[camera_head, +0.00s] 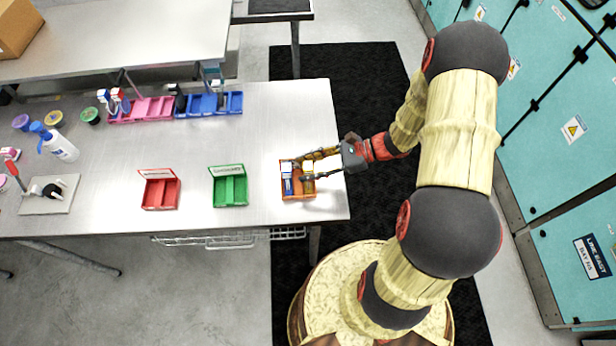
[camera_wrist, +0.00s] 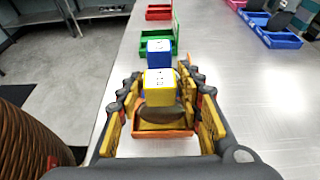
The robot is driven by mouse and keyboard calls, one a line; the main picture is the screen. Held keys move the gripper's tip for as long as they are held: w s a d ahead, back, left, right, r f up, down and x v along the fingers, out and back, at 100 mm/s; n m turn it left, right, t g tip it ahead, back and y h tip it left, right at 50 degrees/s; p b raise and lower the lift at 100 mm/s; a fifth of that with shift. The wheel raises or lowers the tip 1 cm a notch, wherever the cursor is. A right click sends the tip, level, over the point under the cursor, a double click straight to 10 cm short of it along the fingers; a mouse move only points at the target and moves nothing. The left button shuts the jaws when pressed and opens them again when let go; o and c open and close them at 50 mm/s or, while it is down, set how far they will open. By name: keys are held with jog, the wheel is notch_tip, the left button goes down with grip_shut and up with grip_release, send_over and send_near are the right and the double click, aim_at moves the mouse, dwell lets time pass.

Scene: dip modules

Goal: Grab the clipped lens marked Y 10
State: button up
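A block with a white top and yellow sides (camera_wrist: 160,88), with dark print too small to read, stands over a grey rounded part in the orange tray (camera_wrist: 162,134). In the wrist view my gripper (camera_wrist: 161,80) is open, with one finger on each side of this block and small gaps showing. A white-topped block with blue sides (camera_wrist: 158,52) stands just beyond it. In the head view, the orange tray (camera_head: 299,194) is at the table's right end, and my gripper (camera_head: 318,164) reaches over it from the right, partly hiding the yellow block (camera_head: 308,167).
A green tray (camera_head: 230,190) and a red tray (camera_head: 160,193) stand to the left on the metal table (camera_head: 110,215). Pink bins (camera_head: 143,110) and blue bins (camera_head: 210,104) line the back edge. A spray bottle (camera_head: 62,147) stands at the left.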

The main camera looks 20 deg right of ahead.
jog(key=shift+c, duration=1.1)
grip_shut()
jog(key=shift+r, duration=0.15)
